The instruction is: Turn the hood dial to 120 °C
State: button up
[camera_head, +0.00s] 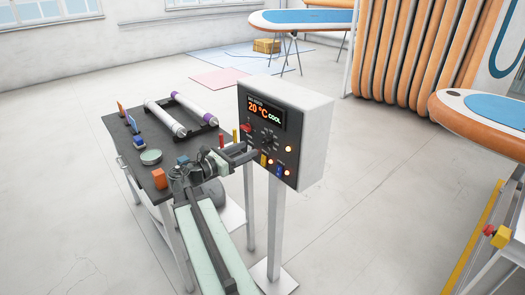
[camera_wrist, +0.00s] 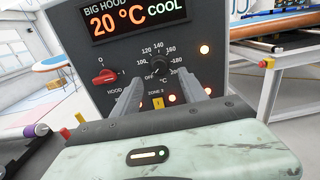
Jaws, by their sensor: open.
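The control box (camera_wrist: 78,62) faces me in the wrist view. Its display (camera_wrist: 138,18) reads BIG HOOD, 20 °C and COOL. The dark temperature dial (camera_wrist: 157,67) sits below it, ringed by OFF and numbers from 100 to 200. Its pointer setting is too small to tell. My gripper (camera_wrist: 161,88) is open and empty, its two fingers apart below and either side of the dial. I cannot tell whether they touch the panel. In the head view my gripper (camera_head: 246,153) is close to the front of the box, at the dial's lower left.
A red HOOD switch (camera_wrist: 105,77) is left of the dial, and a yellow ZONE 2 switch (camera_wrist: 158,102) is below it. A black table (camera_head: 158,182) with rollers (camera_head: 165,119) stands left of the box. Open floor lies to the right.

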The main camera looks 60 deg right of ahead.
aim_at(265, 141)
jog(key=x, duration=0.7)
jog(key=shift+s+d, duration=0.1)
jog(key=shift+d, duration=0.25)
grip_shut()
jog(key=shift+d, duration=0.1)
